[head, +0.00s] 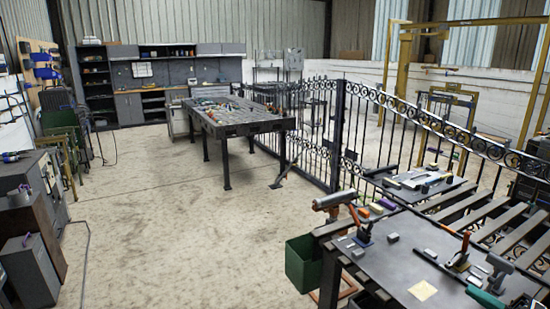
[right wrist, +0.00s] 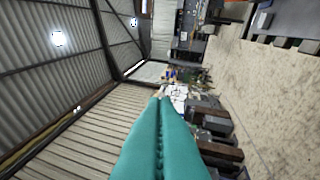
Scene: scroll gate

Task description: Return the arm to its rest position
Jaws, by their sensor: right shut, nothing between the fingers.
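My right gripper (head: 484,296) shows as a teal shape at the bottom right of the head view, over or beside the dark workbench (head: 385,270). In the right wrist view its two teal fingers (right wrist: 168,102) lie pressed together with nothing between them. That wrist camera looks out sideways across the workshop, with the roof at left and the floor at right. My left gripper is not in view.
The near bench carries clamps, an orange-handled tool (head: 460,251) and a yellow note (head: 423,290). A green bin (head: 303,264) hangs at its left side. A black scroll gate (head: 400,130) stands behind it. The concrete floor (head: 190,235) at left centre is clear.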

